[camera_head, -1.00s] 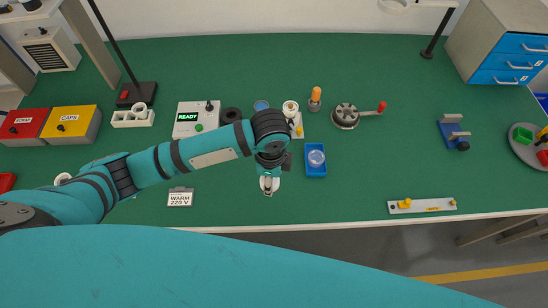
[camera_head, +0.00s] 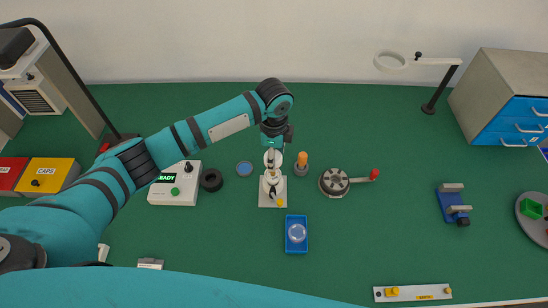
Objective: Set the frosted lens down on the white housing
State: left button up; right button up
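My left gripper (camera_head: 272,172) reaches down over the white housing (camera_head: 273,187), which stands on a small pale plate in the middle of the table. A pale round shape shows at the gripper's fingers. It is too small to tell whether it is the frosted lens or part of the gripper. I cannot tell whether the fingers touch the housing, which they partly cover. A round translucent lens (camera_head: 297,233) lies in the blue tray (camera_head: 289,248) in front of the housing; its finish is unclear. My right gripper is not in view.
An orange-topped driver (camera_head: 302,160) stands close to the right of the housing. A round grey fixture with a red-knobbed crank (camera_head: 334,182) is farther right. A READY box (camera_head: 173,192), a black ring (camera_head: 211,180) and a blue disc (camera_head: 244,169) are left. The right-hand table has free room.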

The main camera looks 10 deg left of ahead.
pick_arm(q)
jog(key=shift+s+a+f+b, duration=0.1)
jog(key=shift+f+b, duration=0.6)
jog(key=shift+f, duration=0.05)
notch_tip(320, 180, down, 3)
jog(key=b, duration=0.3)
jog(key=shift+f, duration=0.45)
jog(key=shift+p, duration=0.45)
jog(key=shift+f, duration=0.1)
jog(key=shift+f, duration=0.55)
dwell(0.5)
